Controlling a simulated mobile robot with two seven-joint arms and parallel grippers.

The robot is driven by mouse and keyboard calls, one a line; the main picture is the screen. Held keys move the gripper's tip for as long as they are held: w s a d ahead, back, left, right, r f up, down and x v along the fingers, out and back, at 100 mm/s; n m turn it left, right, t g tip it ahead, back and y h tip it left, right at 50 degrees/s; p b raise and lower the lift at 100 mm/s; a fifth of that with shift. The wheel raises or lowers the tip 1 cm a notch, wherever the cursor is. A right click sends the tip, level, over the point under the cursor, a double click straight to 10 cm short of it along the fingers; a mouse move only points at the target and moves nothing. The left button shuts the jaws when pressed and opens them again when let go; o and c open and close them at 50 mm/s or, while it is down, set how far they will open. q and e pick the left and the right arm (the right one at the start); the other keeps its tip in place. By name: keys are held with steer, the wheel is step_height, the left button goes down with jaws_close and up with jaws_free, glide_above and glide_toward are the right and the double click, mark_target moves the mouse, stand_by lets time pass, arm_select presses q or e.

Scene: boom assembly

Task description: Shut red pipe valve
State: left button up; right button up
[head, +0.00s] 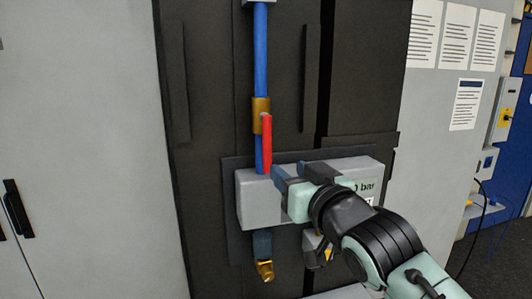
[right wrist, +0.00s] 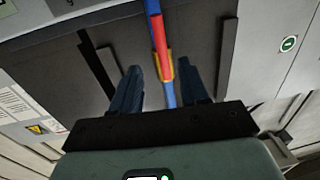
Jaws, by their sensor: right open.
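The valve has a red lever handle (head: 266,140), which hangs down from a brass body (head: 260,106) on a vertical blue pipe (head: 261,45). The handle lies nearly in line with the pipe. My right gripper (head: 291,172) is open beside the lower end of the handle, to its right in the head view. In the right wrist view, the red handle (right wrist: 158,35) and brass body (right wrist: 168,64) show in the gap between the two fingers of the right gripper (right wrist: 160,78). No contact with the handle is clear. My left gripper is not in view.
A grey box (head: 258,205) marked "bar" sits just below the handle, close under my right gripper. A brass outlet (head: 265,270) hangs beneath it. Dark panels with raised strips (head: 310,80) stand behind the pipe. A grey cabinet door (head: 85,130) is at the left.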

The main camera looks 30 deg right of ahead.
mark_target(269, 155)
steer(key=w+p, duration=0.1)
steer(key=w, duration=0.2)
steer(key=w+d+p, duration=0.1)
steer(key=w, duration=0.2)
steer(key=w+p, duration=0.1)
steer(key=w, duration=0.2)
steer(key=shift+w+d, duration=0.2)
steer(key=shift+w, duration=0.15)
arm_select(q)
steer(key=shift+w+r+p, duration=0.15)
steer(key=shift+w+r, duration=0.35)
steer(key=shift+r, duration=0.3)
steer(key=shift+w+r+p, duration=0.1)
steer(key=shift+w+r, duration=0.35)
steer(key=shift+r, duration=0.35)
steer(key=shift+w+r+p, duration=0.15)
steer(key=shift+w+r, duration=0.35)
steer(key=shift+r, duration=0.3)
arm_select(e)
steer(key=shift+w+f, duration=0.1)
steer(key=shift+w, duration=1)
steer(key=shift+s, duration=0.1)
jaws_close()
